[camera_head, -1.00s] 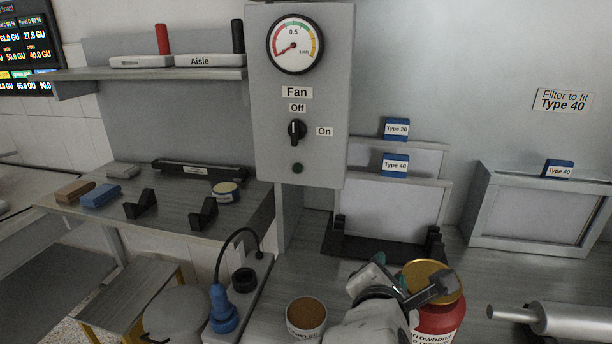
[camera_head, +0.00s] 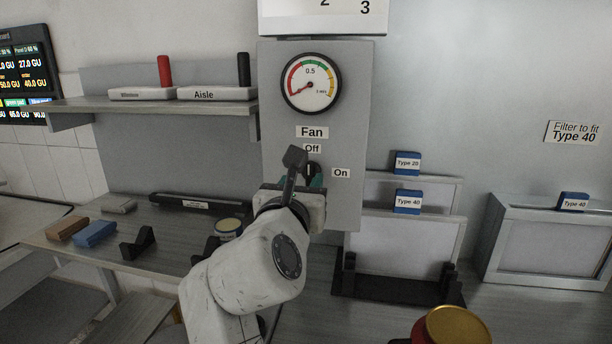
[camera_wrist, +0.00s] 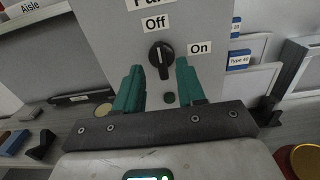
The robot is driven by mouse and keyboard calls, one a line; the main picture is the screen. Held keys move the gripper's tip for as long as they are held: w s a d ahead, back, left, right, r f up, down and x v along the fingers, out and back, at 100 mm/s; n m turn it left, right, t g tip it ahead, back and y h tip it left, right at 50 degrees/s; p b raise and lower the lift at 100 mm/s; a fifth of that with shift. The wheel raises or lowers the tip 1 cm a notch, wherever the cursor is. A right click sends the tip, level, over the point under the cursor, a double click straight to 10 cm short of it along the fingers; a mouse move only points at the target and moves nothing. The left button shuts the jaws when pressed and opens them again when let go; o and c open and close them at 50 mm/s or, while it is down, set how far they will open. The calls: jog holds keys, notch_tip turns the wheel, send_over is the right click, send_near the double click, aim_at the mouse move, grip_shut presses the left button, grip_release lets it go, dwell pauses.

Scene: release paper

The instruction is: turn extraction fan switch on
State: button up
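The fan control box (camera_head: 345,205) is a grey panel on the wall with a gauge and the labels Fan, Off and On. Its black rotary switch (camera_wrist: 161,57) shows in the wrist view, its white mark pointing up at Off. In the head view the switch (camera_head: 312,172) is mostly hidden behind my gripper. My gripper (camera_wrist: 158,79) has teal fingers, spread apart and empty, one on each side below the switch. I cannot tell whether they touch the panel. In the head view my gripper (camera_head: 306,182) is in front of the panel.
To the right stand filter panels (camera_head: 400,250) with blue tags. A shelf (camera_head: 150,104) is at the left. A gold-lidded red jar (camera_head: 452,328) stands at bottom right.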

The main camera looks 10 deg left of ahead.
aim_at(309, 175)
jog(key=shift+w+d, duration=0.1)
jog(key=shift+w, duration=1.4)
grip_shut()
